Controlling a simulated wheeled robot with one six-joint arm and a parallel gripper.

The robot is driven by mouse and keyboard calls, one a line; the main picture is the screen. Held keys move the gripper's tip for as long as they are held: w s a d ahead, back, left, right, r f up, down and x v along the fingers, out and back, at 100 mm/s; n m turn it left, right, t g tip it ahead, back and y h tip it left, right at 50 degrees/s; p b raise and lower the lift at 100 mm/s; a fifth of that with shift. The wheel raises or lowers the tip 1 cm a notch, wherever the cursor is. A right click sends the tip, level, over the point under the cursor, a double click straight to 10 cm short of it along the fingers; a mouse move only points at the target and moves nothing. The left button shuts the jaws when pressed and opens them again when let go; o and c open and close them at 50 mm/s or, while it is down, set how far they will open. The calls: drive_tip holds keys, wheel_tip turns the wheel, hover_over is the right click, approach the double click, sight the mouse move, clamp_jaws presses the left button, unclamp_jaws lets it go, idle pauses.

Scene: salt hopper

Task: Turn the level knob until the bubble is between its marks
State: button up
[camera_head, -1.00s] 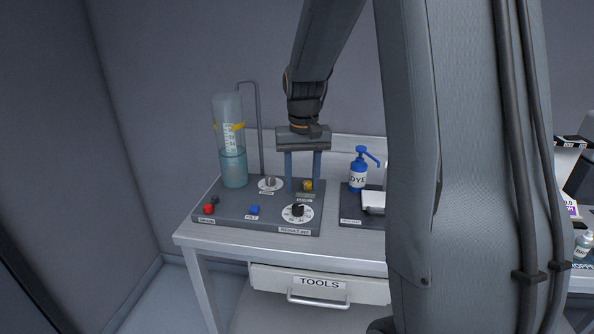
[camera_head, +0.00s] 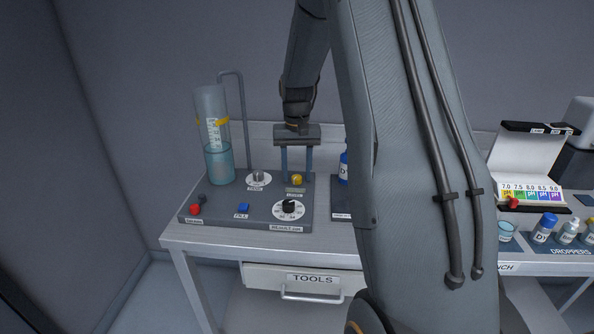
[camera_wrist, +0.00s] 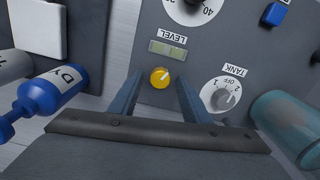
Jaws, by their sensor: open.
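The level knob is a small yellow knob (camera_head: 296,180) on the grey control panel (camera_head: 222,216). It also shows in the wrist view as a yellow knob (camera_wrist: 160,78) with a pale pointer line. Beside it, by the LEVEL label, is a small greenish level window (camera_wrist: 167,50); the head view shows it too (camera_head: 296,190). The bubble is too small to make out clearly. My gripper (camera_head: 296,176) points down over the panel, open, with one finger on each side of the yellow knob. In the wrist view the fingers (camera_wrist: 158,82) stand apart from it.
A TANK dial (camera_wrist: 222,97) sits close to one finger. A black-knobbed dial (camera_head: 289,208), blue button (camera_head: 243,208) and red knob (camera_head: 195,209) share the panel. A clear cylinder of liquid (camera_head: 218,160) stands at its back left. A blue DYE bottle (camera_wrist: 50,92) stands nearby.

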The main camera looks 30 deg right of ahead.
sight(297, 176)
drive_tip(key=shift+f, duration=0.1)
drive_tip(key=c, duration=1)
drive_tip(key=shift+m, duration=1.4)
drive_tip(key=shift+c, duration=0.2)
drive_tip(key=o, duration=1)
drive_tip(key=shift+o, duration=0.2)
drive_tip(key=shift+r+b, duration=0.95)
drive_tip(key=shift+r, duration=3)
